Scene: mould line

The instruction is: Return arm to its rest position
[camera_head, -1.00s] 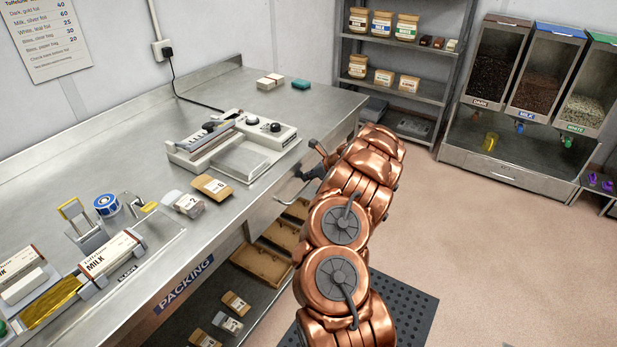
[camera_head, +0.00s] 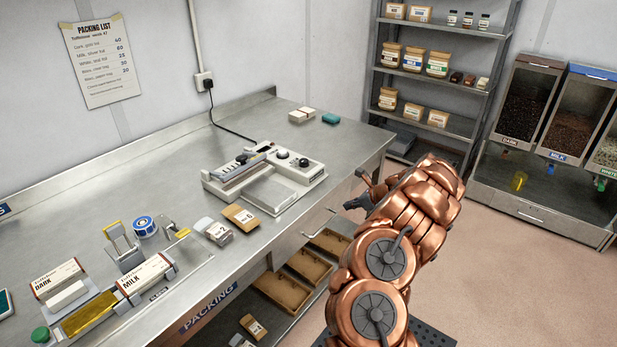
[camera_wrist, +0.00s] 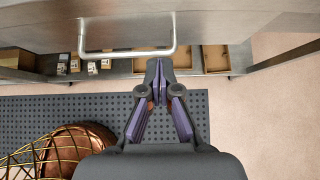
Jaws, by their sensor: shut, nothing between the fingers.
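My copper arm shows in the head view, folded upright in front of the packing bench (camera_head: 110,190). My gripper (camera_head: 352,203) is at the bench's right front edge, small and partly hidden behind the arm in that view. In the wrist view my gripper (camera_wrist: 160,66) has its fingertips together, with nothing between them. Its tips point toward the bench front, near a drawer's bar handle (camera_wrist: 127,53). I cannot tell whether the fingers touch the handle.
A sealing machine (camera_head: 268,172), bags and boxes stand on the bench. Wooden trays (camera_head: 283,290) lie on the lower shelf. A dark perforated mat (camera_wrist: 60,110) covers the floor below. Shelving (camera_head: 445,70) and dispensers (camera_head: 530,110) stand at the back right, with open floor before them.

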